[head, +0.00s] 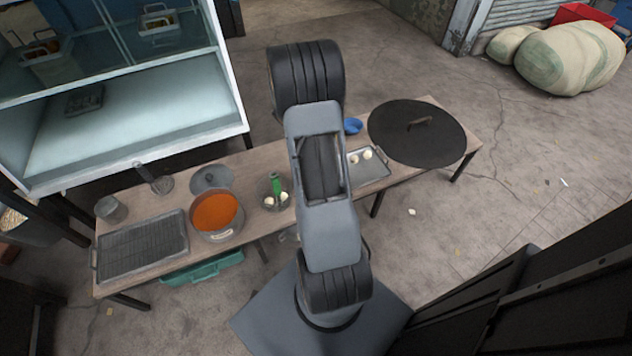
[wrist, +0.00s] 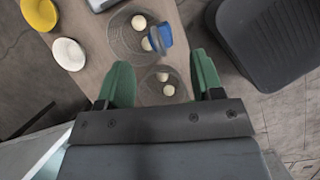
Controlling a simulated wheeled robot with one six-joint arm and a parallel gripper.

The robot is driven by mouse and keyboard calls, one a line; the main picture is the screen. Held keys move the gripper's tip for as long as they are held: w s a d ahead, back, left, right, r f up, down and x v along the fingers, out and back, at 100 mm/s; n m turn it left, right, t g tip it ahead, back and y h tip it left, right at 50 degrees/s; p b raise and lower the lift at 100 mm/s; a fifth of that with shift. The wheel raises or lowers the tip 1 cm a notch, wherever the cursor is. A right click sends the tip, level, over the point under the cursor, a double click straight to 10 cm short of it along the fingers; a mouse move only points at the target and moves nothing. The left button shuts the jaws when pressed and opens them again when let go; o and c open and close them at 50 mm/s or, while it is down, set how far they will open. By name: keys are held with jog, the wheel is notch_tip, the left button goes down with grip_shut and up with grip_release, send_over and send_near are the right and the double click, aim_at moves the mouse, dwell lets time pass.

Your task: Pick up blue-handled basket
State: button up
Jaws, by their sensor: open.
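The blue-handled basket is a round, see-through mesh basket (wrist: 122,42) holding two pale balls, at the top centre of the wrist view. Its blue handle (wrist: 165,36) is on its right side. My gripper (wrist: 163,80) is open, its two green fingers spread and empty. The blue-handled basket lies beyond the fingertips, apart from them. A second mesh basket (wrist: 150,90) with pale balls shows between the fingers, partly covered by the gripper. In the head view my arm hides the gripper and the blue-handled basket. A green-handled basket (head: 276,184) with pale balls shows left of my arm.
The long wooden table (head: 140,205) holds a pot of orange liquid (head: 215,211), a grill tray (head: 143,246), a metal tray with balls (head: 370,172), a blue bowl (head: 352,125) and a large black lid (head: 415,145). Yellow (wrist: 40,13) and white (wrist: 69,54) bowls show in the wrist view.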

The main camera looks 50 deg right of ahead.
jog(key=shift+b+x, duration=1.05)
jog(key=shift+x, duration=1.95)
jog(key=shift+a, duration=0.1)
jog(key=c, duration=1)
